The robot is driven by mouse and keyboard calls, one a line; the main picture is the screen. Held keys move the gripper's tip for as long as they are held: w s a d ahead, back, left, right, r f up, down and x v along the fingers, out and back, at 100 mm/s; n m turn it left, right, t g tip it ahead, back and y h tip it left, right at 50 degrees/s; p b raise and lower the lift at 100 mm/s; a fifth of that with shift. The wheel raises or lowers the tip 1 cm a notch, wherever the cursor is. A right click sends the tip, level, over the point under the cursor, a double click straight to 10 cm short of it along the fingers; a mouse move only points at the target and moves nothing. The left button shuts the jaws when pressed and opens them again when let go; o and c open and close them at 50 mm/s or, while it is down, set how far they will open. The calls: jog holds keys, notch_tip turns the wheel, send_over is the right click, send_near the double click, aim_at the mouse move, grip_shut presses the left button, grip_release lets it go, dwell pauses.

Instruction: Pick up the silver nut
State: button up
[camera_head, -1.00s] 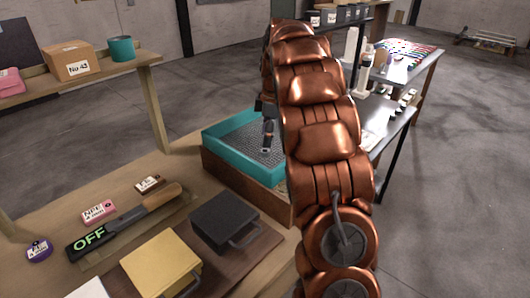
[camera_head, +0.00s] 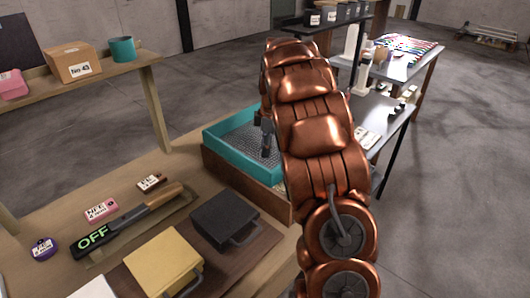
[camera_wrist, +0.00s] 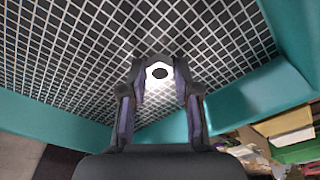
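The silver nut (camera_wrist: 149,73) is a bright hexagonal ring with a dark hole, in the middle of the wrist view. My gripper (camera_wrist: 159,74) has its two dark fingers on either side of it, with no clear gap, so it looks shut on the nut. Black-and-white mesh shows behind; I cannot tell whether the nut is raised off it. In the head view my gripper (camera_head: 265,155) points down inside the teal-rimmed tray (camera_head: 222,131), and the nut cannot be made out there.
The tray's teal walls surround the gripper closely. On the wooden bench in front are a black case (camera_head: 224,217), a yellow case (camera_head: 160,262) and a tool marked OFF (camera_head: 95,238). A dark side table (camera_head: 385,118) stands at right behind my arm.

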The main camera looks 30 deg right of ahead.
grip_shut()
jog(key=shift+r, duration=0.1)
